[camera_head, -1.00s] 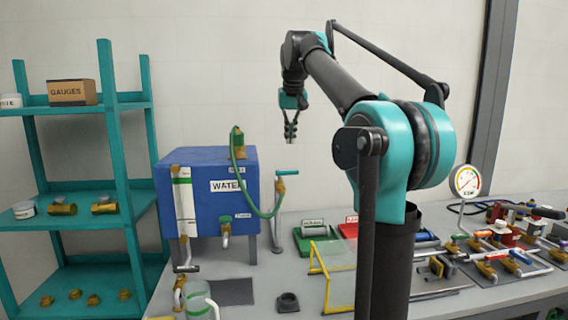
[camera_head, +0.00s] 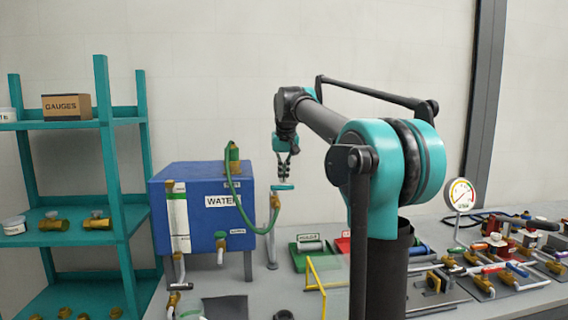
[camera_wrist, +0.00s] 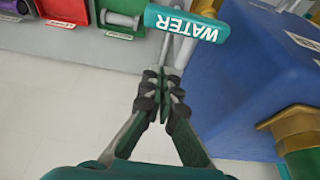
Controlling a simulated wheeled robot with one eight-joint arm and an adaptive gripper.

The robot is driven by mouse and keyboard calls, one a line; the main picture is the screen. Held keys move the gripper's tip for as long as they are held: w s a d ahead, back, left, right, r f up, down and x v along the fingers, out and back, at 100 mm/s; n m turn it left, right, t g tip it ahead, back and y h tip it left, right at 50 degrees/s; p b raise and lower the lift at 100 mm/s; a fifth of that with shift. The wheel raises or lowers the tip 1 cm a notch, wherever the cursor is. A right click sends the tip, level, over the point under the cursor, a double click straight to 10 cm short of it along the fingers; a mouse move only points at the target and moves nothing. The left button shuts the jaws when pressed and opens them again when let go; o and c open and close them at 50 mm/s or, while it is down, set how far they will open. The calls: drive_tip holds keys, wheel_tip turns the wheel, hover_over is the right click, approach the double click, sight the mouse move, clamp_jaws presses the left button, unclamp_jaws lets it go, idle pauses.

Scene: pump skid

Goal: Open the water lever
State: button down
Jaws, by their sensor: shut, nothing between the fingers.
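The water lever (camera_head: 283,187) is a teal bar handle atop a grey stand to the right of the blue water tank (camera_head: 190,210). In the wrist view, the lever (camera_wrist: 185,23) shows the word WATER and lies just beyond the fingertips. My gripper (camera_head: 285,178) hangs pointing down right over the lever in the head view. The gripper (camera_wrist: 165,75) is shut and empty in the wrist view. Its tips overlap the stand below the handle in the picture; I cannot tell whether they touch the lever.
The blue tank stands close beside my gripper, with a green hose (camera_head: 250,226) curving from its top toward the lever stand. A green tray (camera_head: 308,256) lies to the right. A teal shelf (camera_head: 107,170) is at left. Valves and a gauge (camera_head: 460,194) fill the bench's right side.

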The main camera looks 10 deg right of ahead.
sight(288, 185)
drive_tip(key=shift+s+f, duration=0.2)
drive_tip(key=shift+s, duration=1.75)
drive_tip(key=shift+s+m, duration=0.2)
drive_tip(key=shift+m, duration=0.4)
drive_tip(key=shift+s+d+m+h, duration=0.1)
drive_tip(key=shift+s+m+h, duration=0.15)
drive_tip(key=shift+m+h, duration=0.45)
drive_tip(key=m, duration=0.1)
drive_tip(key=s+m, duration=0.1)
drive_tip(key=m, duration=0.2)
drive_tip(key=shift+s+m+g+h, duration=0.25)
drive_tip(key=shift+m+g+h, duration=0.15)
drive_tip(key=m, duration=0.2)
drive_tip(key=s+a+m+g+h, duration=0.1)
drive_tip(key=m, duration=0.1)
drive_tip(key=s+m, duration=0.1)
drive_tip(key=m, duration=0.1)
drive_tip(key=shift+s+a+m+g, duration=0.1)
drive_tip(key=shift+a+m+g, duration=0.05)
drive_tip(key=shift+m+g, duration=0.2)
